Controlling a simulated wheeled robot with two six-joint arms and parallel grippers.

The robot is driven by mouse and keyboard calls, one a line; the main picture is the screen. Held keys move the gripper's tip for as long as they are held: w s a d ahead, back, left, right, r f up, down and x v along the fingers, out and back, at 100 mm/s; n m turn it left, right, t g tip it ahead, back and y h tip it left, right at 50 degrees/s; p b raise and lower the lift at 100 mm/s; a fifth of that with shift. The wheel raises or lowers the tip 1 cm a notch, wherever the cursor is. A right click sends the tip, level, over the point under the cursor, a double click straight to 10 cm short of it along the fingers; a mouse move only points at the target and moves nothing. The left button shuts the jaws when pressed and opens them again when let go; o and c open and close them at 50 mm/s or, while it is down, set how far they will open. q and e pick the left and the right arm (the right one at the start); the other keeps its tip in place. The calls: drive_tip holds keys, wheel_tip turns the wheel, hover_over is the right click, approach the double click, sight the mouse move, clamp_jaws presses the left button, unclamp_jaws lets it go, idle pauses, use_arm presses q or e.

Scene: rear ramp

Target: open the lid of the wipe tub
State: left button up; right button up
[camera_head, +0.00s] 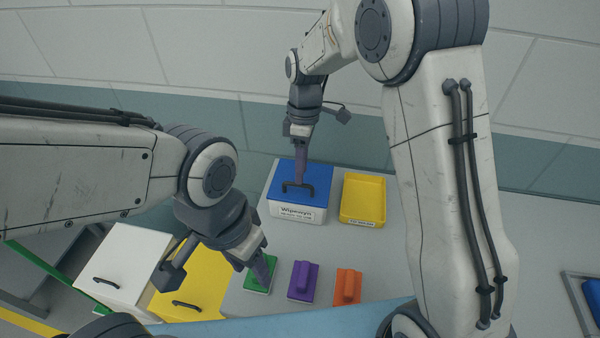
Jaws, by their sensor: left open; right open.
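The wipe tub (298,213) is a white box with a printed front label, standing at the back left of the grey table. Its blue lid (317,179) lies flat on top and looks closed, with a dark handle (297,187) near the front edge. My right gripper (299,182) points down over the lid, with its fingers at or just above the handle; contact cannot be told. My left gripper (264,274) is low over the green block (259,283) at the front left of the table, apart from the tub. Whether it touches the block is hidden.
A yellow tray (376,221) with a label stands right of the tub. A purple block (302,281) and an orange block (347,287) sit in front. White (124,254) and yellow (205,278) handled boxes are at the left. Bare table (345,247) lies between tub and blocks.

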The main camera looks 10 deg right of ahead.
drive_tip(key=shift+s+a+f, duration=0.1)
drive_tip(key=shift+s+f, duration=0.05)
drive_tip(key=shift+f, duration=0.5)
drive_tip(key=shift+s+f, duration=0.1)
drive_tip(key=shift+f, duration=0.55)
clamp_jaws()
idle(0.5)
